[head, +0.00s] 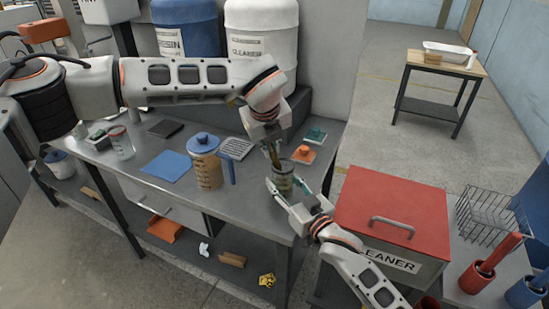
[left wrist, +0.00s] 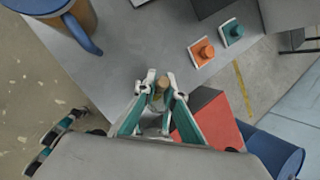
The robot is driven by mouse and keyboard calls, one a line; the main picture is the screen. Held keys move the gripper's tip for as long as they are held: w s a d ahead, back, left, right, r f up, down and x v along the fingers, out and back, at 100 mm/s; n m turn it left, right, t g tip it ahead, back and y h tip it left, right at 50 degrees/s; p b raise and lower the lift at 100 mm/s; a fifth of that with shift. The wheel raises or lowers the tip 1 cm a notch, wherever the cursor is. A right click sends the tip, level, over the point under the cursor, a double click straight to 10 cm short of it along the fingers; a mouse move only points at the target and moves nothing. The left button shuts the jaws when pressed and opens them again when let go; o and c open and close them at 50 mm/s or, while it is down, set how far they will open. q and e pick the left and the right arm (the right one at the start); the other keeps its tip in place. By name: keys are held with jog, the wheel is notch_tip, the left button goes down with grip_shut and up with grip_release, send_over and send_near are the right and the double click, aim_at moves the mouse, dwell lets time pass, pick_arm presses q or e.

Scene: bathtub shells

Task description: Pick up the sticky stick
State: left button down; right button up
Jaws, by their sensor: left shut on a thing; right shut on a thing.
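A thin brown stick (head: 273,156) stands tilted, its lower end in a small clear jar (head: 284,184) near the right end of the metal bench (head: 140,197). My left gripper (head: 271,146) is above the jar and shut on the stick's upper part. In the left wrist view, the stick's tan end (left wrist: 163,86) shows between the fingertips. My right gripper (head: 283,190) is lower and shut on the jar from the front right. The stick's lower end is hard to make out inside the jar.
A pitcher with a blue lid (head: 206,165) stands left of the jar. A red-lidded cleaner bin (head: 390,205) is close on the right. Large drums (head: 262,45) stand at the back.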

pick_arm(q)
notch_tip(320, 180, up, 18)
dwell(0.4)
pick_arm(e)
jog(key=o, duration=1.3)
